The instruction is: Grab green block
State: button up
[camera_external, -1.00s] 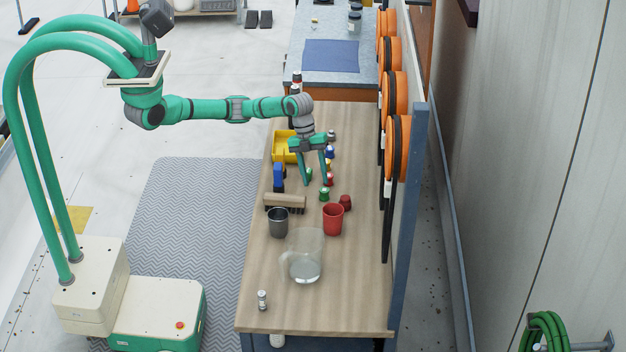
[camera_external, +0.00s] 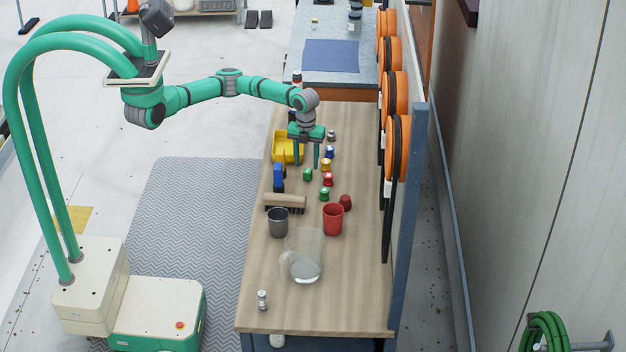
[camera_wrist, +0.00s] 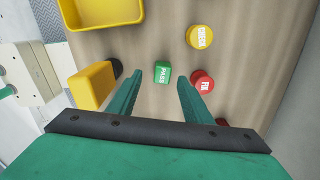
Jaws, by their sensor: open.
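The green block (camera_external: 307,174), marked PASS, stands on the wooden table (camera_external: 265,290). In the wrist view the green block (camera_wrist: 162,72) shows between the two finger lines, beyond the fingertips. My gripper (camera_external: 307,161) points down above the table, just behind the block in the outside view. Its fingers are apart and hold nothing; the gripper also shows in the wrist view (camera_wrist: 159,84). A second green piece (camera_external: 324,194) stands nearer the camera, to the right.
Red (camera_external: 327,179), yellow (camera_external: 326,165) and blue (camera_external: 329,152) pieces stand right of the block. A yellow bin (camera_external: 280,150) and a blue object (camera_external: 279,176) are to the left. A brush (camera_external: 285,201), grey cup (camera_external: 278,224), red cup (camera_external: 333,219) and clear pitcher (camera_external: 304,258) stand nearer.

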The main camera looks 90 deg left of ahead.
aim_at(308, 170)
jog(key=f, duration=0.5)
jog(key=shift+w, duration=0.2)
jog(key=shift+d, duration=0.1)
jog(key=c, duration=1.1)
